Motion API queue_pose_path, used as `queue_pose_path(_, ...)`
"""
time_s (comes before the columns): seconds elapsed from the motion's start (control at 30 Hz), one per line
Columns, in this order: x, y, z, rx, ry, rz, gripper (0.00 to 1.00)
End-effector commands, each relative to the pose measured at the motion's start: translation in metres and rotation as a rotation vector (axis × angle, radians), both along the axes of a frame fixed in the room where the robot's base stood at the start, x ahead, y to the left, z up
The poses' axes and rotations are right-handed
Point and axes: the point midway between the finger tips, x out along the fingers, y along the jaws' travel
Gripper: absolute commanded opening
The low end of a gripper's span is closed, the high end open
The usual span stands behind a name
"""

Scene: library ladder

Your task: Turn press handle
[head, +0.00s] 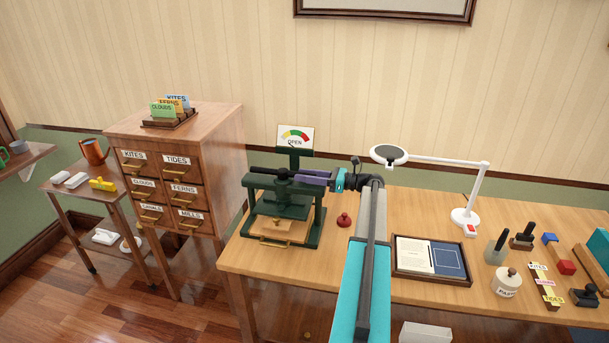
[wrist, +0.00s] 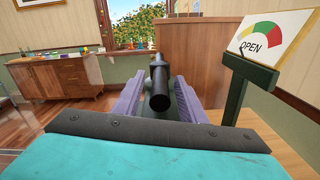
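The green press (head: 285,215) stands at the left end of the desk. In the wrist view the black handle (wrist: 159,75) runs away from me between two purple fingers. My gripper (head: 312,178) reaches in from the right, level with the handle; in the wrist view my gripper (wrist: 160,90) is open, with a finger on each side of the handle and gaps beside it.
A wooden drawer cabinet (head: 175,165) stands left of the press. A red stamp (head: 344,219) sits right of it, near my arm. A framed tray (head: 430,259), white lamp (head: 465,215) and several small tools fill the desk's right side.

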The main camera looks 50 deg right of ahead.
Motion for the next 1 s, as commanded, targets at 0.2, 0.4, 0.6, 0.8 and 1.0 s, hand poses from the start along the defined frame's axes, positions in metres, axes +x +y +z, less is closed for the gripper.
queue_pose_path(0.2, 0.0013, 0.0009, -0.0002, 0.0, 0.0, 0.0, 0.38)
queue_pose_path(0.4, 0.0014, 0.0012, -0.0001, 0.0, 0.0, 0.001, 0.18)
queue_pose_path(0.6, 0.0015, 0.0015, 0.0, 0.0, 0.0, 0.002, 0.0)
queue_pose_path(0.8, 0.0011, 0.0022, 0.0002, 0.0, 0.0, 0.0, 0.0)
queue_pose_path(1.0, -0.0046, -0.0015, 0.0001, 0.0, 0.0, -0.025, 0.0)
